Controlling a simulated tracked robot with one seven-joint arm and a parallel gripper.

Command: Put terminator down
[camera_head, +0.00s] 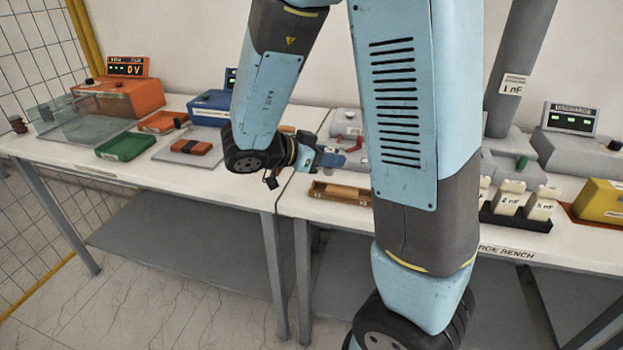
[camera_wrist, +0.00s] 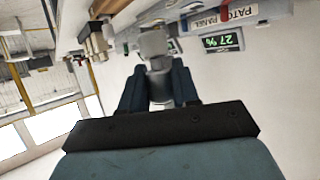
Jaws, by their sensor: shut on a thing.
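My gripper (camera_head: 328,158) is over the bench near the seam between the two benches, partly behind my own arm. In the wrist view, its dark blue fingers (camera_wrist: 158,82) are shut on a pale grey cylindrical piece, which I take to be the terminator (camera_wrist: 153,45). The piece sticks out past the fingertips. In the head view I cannot make the held piece out clearly. A small wooden tray (camera_head: 318,190) lies on the right bench, just in front of and below my gripper. I cannot tell how far the held piece is from any surface.
The left bench carries an orange unit (camera_head: 135,97), a clear box (camera_head: 75,125), a green block (camera_head: 124,146) and a grey pad (camera_head: 178,157). The right bench holds white labelled blocks (camera_head: 508,203) and a yellow box (camera_head: 600,202). A patch panel display (camera_wrist: 222,41) shows in the wrist view.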

